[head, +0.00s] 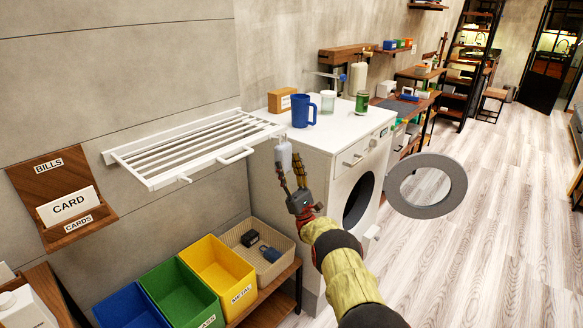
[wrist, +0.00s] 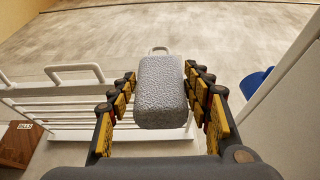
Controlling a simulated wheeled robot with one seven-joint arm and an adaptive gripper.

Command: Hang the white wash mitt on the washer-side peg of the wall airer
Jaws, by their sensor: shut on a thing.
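The white wash mitt (head: 284,155) is upright between the fingers of my gripper (head: 297,185), at the washer-side end of the wall airer. In the wrist view the mitt (wrist: 161,92) is a pale, textured block with a small loop (wrist: 158,49) at its far end, between both rows of fingers (wrist: 160,105). The white wall airer (head: 200,145) has several bars and a front handle-like rail (head: 236,155). A small peg (head: 184,179) shows at its nearer end. The washer-side peg is not clear behind the mitt; I cannot tell whether the loop touches it.
The white washer (head: 345,150) stands close right of the mitt, its round door (head: 427,163) open. A blue mug (head: 301,111), jar and green can stand on top. Coloured bins (head: 222,268) and a basket sit below the airer. Open floor (head: 480,220) lies right.

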